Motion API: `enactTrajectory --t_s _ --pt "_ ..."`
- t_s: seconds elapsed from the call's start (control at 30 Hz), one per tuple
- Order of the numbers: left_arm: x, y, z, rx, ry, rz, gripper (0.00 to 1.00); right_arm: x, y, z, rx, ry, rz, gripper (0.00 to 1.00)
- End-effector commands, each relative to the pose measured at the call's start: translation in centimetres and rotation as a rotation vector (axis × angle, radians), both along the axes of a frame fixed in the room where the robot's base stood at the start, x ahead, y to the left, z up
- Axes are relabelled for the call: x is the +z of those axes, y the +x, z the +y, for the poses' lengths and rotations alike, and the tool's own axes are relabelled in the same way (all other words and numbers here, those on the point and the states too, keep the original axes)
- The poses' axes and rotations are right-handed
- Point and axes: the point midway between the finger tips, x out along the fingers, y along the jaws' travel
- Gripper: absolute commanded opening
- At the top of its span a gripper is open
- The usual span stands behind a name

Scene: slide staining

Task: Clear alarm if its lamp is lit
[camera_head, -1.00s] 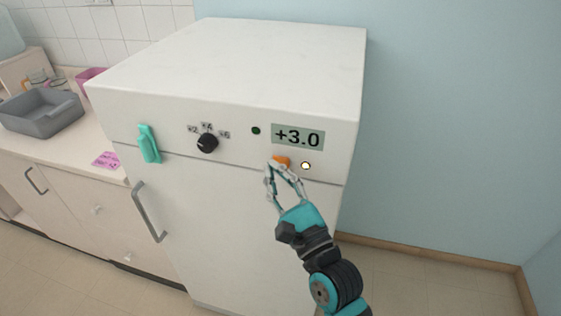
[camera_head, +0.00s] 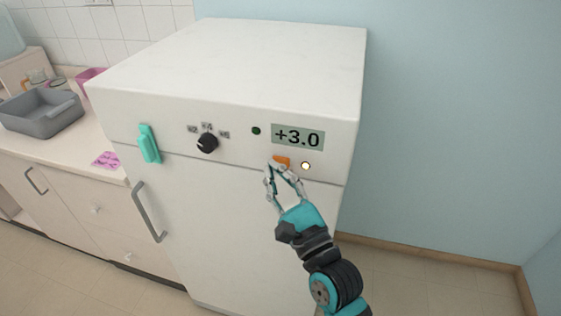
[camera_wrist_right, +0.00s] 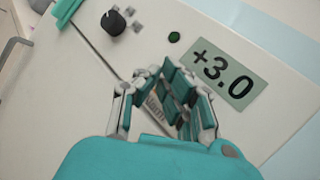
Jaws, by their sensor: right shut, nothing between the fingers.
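The white cabinet (camera_head: 240,70) has a control strip on its front. A display (camera_head: 298,137) reads +3.0 and also shows in the right wrist view (camera_wrist_right: 229,74). Below it, an orange button (camera_head: 283,161) sits left of a small lamp (camera_head: 305,166) that glows pale white. A green indicator (camera_head: 256,131) looks dark. My right gripper (camera_head: 271,165) is shut and empty, with its fingertips at the orange button's lower left edge; I cannot tell whether they touch it. In the right wrist view the fingers (camera_wrist_right: 172,75) hide the button and lamp. My left gripper is out of view.
A black knob (camera_head: 207,143) with a marked scale and a teal piece (camera_head: 149,143) are on the cabinet front to the left. A grey handle (camera_head: 149,212) sticks out below. A grey bin (camera_head: 42,124) stands on the left counter. The floor at right is clear.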

Motion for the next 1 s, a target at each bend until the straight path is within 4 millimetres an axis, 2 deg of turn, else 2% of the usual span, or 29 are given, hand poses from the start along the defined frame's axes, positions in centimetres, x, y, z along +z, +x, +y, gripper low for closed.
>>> enactTrajectory --t_s 0.23,1.0 --pt "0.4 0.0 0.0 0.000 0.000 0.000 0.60 0.1 0.7 -0.2 0.000 0.000 0.001 0.00" --pt "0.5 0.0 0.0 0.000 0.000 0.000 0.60 0.0 1.2 -0.4 -0.001 0.000 -0.001 0.00"
